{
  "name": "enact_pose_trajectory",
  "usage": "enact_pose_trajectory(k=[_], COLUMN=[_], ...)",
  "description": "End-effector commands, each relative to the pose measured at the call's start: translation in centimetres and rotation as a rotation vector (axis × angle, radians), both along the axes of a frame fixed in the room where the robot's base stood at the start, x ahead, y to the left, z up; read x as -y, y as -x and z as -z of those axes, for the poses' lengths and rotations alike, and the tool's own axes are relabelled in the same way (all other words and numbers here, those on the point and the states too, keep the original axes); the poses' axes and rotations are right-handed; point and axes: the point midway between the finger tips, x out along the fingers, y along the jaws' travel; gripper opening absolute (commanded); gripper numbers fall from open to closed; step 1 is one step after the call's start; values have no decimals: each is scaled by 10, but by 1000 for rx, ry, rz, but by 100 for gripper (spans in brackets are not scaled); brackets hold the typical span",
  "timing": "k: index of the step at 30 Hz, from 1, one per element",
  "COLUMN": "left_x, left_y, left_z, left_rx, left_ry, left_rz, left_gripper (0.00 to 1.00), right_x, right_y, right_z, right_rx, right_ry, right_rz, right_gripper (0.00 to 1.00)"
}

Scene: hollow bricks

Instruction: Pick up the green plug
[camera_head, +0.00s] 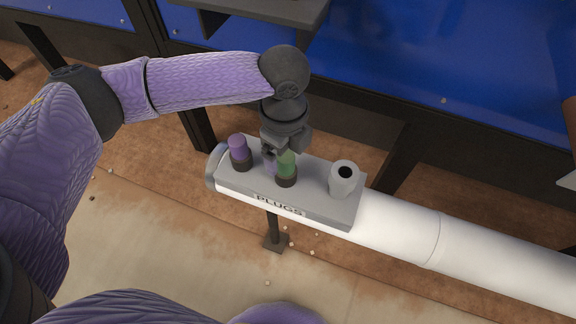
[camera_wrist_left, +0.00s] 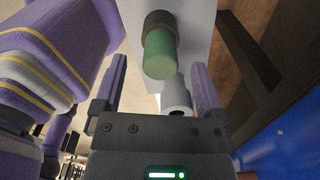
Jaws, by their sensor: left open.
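The green plug (camera_head: 287,166) stands upright in a dark collar on the grey plug holder (camera_head: 314,204), which is lettered "PLUGS". My left gripper (camera_head: 277,160) is at the green plug, coming from above and behind; its hand hides part of the plug's top. In the left wrist view the green plug (camera_wrist_left: 160,54) shows beyond and between the two open fingers (camera_wrist_left: 158,84), with nothing held. I cannot tell whether a finger touches it. My right gripper is not in view.
A purple plug (camera_head: 239,150) stands left of the green one. The holder sits on a white pipe (camera_head: 400,232). A blue wall (camera_head: 400,60) and dark posts are behind.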

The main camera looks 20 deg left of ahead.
Motion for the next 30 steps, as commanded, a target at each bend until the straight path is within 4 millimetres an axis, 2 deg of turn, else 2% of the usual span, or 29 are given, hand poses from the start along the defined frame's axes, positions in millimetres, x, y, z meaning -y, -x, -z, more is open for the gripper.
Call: enact_pose_trajectory(k=[1,3,9,11,22,30], left_x=[1,0,1,1,1,1], left_y=[0,0,0,0,0,0], left_z=[23,32,27,27,27,24], left_rx=[-9,-7,0,0,-1,0], left_ry=[-1,0,0,0,0,0], left_rz=[0,0,0,0,-1,-1], left_gripper=[89,89,89,79,0,0], right_x=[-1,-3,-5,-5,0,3], right_y=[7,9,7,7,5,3], right_z=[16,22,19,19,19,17], right_rx=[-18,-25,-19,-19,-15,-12], right_ry=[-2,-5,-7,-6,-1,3], right_rz=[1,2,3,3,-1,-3], right_gripper=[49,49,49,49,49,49])
